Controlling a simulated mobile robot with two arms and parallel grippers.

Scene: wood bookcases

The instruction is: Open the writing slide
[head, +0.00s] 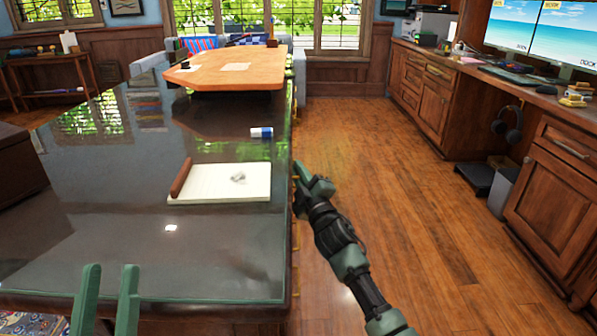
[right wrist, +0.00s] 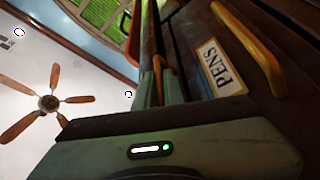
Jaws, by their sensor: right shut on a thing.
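The dark glass-topped desk (head: 120,225) fills the left of the head view; its right side carries brass handles. My right gripper (head: 304,178) is at that side, beside the desk edge. In the right wrist view, its green fingers (right wrist: 159,88) are shut on a brass handle (right wrist: 160,66), partly hidden between them. Another brass handle (right wrist: 258,45) is on the dark wood front next to a "PENS" label (right wrist: 221,68). I cannot make out the writing slide apart from the desk front. My left gripper (head: 106,285) is open and empty at the desk's near edge.
A notepad (head: 225,190) with a crumpled scrap and a blue-and-white eraser (head: 261,132) lie on the desk. A lighter wooden table top (head: 235,68) stands beyond. Wooden cabinets (head: 440,100) line the right wall. The wood floor (head: 400,190) between is clear.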

